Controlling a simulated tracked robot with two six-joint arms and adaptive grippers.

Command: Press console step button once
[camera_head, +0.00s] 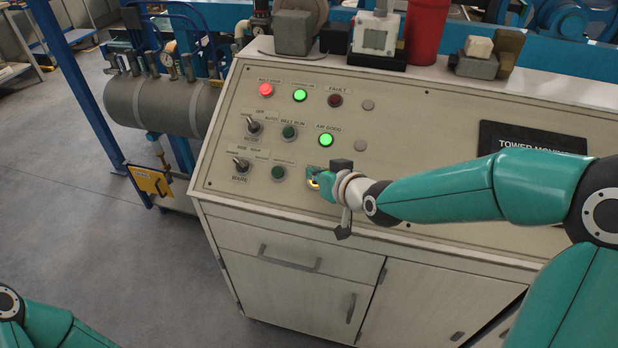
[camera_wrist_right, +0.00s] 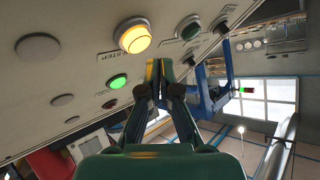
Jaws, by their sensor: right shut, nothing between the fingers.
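The sloped console panel (camera_head: 225,160) carries several buttons and switches. The step button is a round, yellow-lit button (camera_wrist_right: 134,37) in a pale ring, with a partly readable label beside it in the right wrist view. In the head view its lit edge (camera_head: 314,184) shows at my right gripper (camera_head: 318,175), which hides most of it. In the right wrist view my right gripper (camera_wrist_right: 158,64) is shut and empty, its tips just beside the button. I cannot tell whether they touch the panel. My left arm shows at the lower left, its gripper out of view.
A green-lit button (camera_head: 326,140), a dark green button (camera_head: 278,172) and a selector switch (camera_head: 240,164) are near the gripper. A red lamp (camera_head: 265,90) is higher up. A red cylinder (camera_head: 426,30) stands on top. Open floor (camera_head: 90,210) lies left.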

